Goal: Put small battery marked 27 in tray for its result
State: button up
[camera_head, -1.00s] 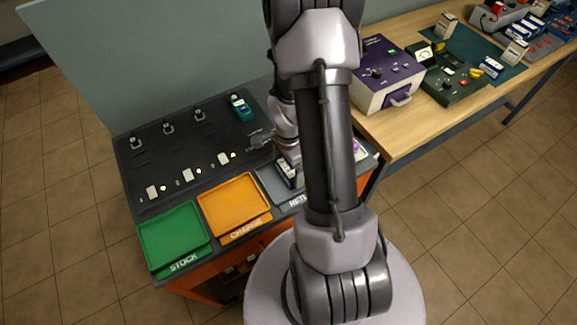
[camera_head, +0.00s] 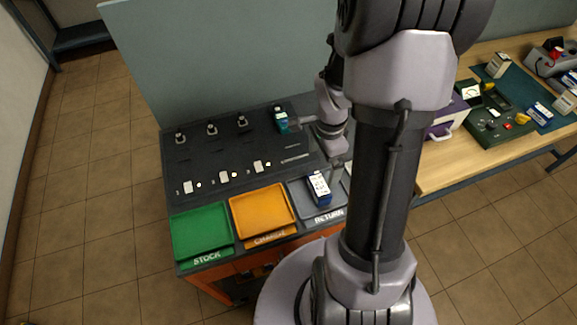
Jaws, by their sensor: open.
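A small teal battery (camera_head: 281,119) with a white top stands upright at the back right of the dark bench panel. Its marking is too small to read. My gripper (camera_head: 301,120) is open, just right of the teal battery; I cannot tell whether it touches it. A green STOCK tray (camera_head: 184,253) and an orange CHARGE tray (camera_head: 241,230) at the front are empty. A grey RETURN tray (camera_head: 338,207) to their right holds a blue and white battery (camera_head: 319,188), its number unreadable. My arm hides the bench's right end.
Several dark posts (camera_head: 212,130) stand along the panel's back, with white tags (camera_head: 223,177) nearer the front. A back wall (camera_head: 220,60) rises behind. A wooden table (camera_head: 460,172) at right bears a purple device (camera_head: 440,125), a green tester (camera_head: 495,118) and more batteries.

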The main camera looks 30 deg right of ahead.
jog(key=w+a+r+n+t, duration=0.1)
jog(key=a+r+n+t, duration=0.2)
jog(key=a+r+n, duration=0.7)
jog(key=s+a+r+n+t+y, duration=0.25)
jog(key=s+a+r+n, duration=0.45)
jog(key=a+r, duration=0.65)
notch_tip(320, 180, down, 14)
jog(key=s+b, duration=0.1)
jog(key=b, duration=1.2)
jog(key=shift+s+a+r+m, duration=0.15)
jog(key=shift+a+r+m, duration=0.05)
jog(key=shift+m, duration=0.2)
jog(key=shift+h, duration=0.25)
